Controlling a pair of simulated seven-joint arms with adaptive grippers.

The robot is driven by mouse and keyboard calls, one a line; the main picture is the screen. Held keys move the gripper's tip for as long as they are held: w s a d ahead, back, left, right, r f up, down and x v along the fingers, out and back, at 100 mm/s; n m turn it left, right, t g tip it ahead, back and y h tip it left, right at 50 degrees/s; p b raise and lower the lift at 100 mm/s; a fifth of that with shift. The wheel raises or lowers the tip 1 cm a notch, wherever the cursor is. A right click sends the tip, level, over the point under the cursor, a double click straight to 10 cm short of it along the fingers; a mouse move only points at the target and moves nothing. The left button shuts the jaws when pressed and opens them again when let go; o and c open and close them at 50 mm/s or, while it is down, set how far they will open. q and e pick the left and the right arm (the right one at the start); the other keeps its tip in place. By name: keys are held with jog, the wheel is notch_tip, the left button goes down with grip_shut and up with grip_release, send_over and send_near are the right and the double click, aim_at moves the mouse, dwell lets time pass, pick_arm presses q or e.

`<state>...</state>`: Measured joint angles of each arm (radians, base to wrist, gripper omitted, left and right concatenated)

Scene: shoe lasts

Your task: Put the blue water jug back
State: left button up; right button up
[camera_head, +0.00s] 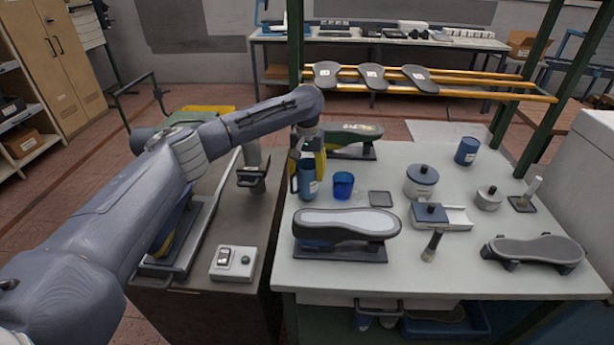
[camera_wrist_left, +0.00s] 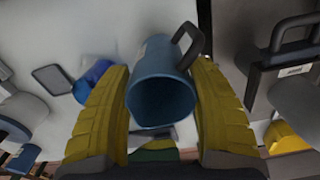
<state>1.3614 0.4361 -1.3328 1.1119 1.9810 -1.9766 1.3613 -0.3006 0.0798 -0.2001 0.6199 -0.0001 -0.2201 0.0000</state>
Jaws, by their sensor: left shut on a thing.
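The blue water jug (camera_head: 307,183) is upright at the left edge of the light table in the head view. In the left wrist view the jug (camera_wrist_left: 162,90) stands between the two yellow fingers, its dark handle pointing up and right. My left gripper (camera_head: 307,166) is shut on the jug from above; its fingers (camera_wrist_left: 160,72) lie along both sides. I cannot tell whether the jug's base touches the table. My right gripper is not in view.
A blue cup (camera_head: 343,185) stands just right of the jug, with a dark square coaster (camera_head: 380,199) beyond it. A shoe last (camera_head: 346,224) lies in front, and a green one (camera_head: 352,134) behind. A dark bench (camera_head: 262,215) is at left.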

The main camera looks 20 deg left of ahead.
pick_arm(q)
jog(key=shift+f, duration=0.75)
jog(key=shift+f, duration=0.2)
jog(key=o, duration=1.3)
jog(key=shift+r, duration=0.1)
notch_tip(320, 180, up, 12)
jog(key=shift+r, duration=0.1)
